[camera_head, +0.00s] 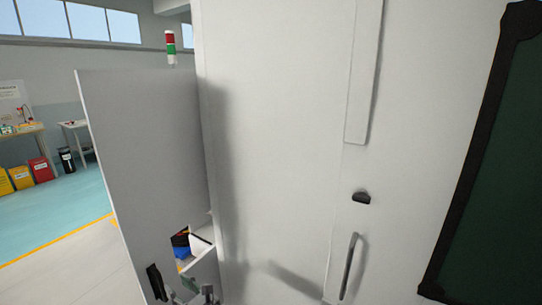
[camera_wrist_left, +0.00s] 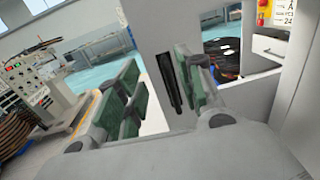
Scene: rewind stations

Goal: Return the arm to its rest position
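My left gripper (camera_head: 190,291) shows at the bottom edge of the head view, partly cut off, beside the open grey door (camera_head: 145,150). In the left wrist view the two green-padded fingers of this gripper (camera_wrist_left: 160,92) are spread apart, with nothing clearly held between them. The door's black handle (camera_wrist_left: 168,82) stands just beyond the right-hand finger; I cannot tell whether they touch. The handle also shows low on the door in the head view (camera_head: 156,282). My right gripper is in neither view.
A tall white cabinet front (camera_head: 275,150) with a slim grey handle (camera_head: 348,266) fills the middle. A dark-framed green panel (camera_head: 505,170) stands at the right. Yellow and red bins (camera_head: 41,169) are far left. A control console (camera_wrist_left: 35,85) shows left in the wrist view.

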